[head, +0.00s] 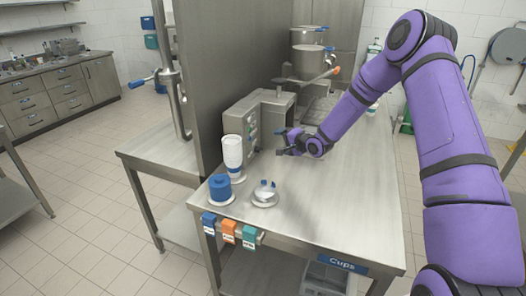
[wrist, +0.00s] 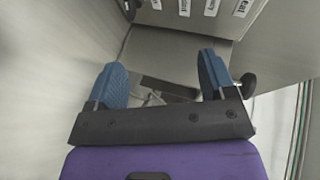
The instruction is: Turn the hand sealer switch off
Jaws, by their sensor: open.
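A grey metal machine (head: 262,108) stands on the steel counter, with small controls on its front; I take it as the sealer but cannot be sure. In the wrist view its panel with white labels (wrist: 184,7) runs along the top edge, the text too blurred to read surely. A dark round knob or switch (wrist: 248,83) shows just right of the right finger; its setting cannot be read. My gripper (head: 280,141) is in front of the machine, a little above the counter. In the wrist view my gripper (wrist: 160,72) has its blue-padded fingers wide apart with nothing between them.
Metal pots (head: 306,62) stand behind the machine. A tall steel partition (head: 205,75) borders the left. The counter (head: 335,200) is clear at front right.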

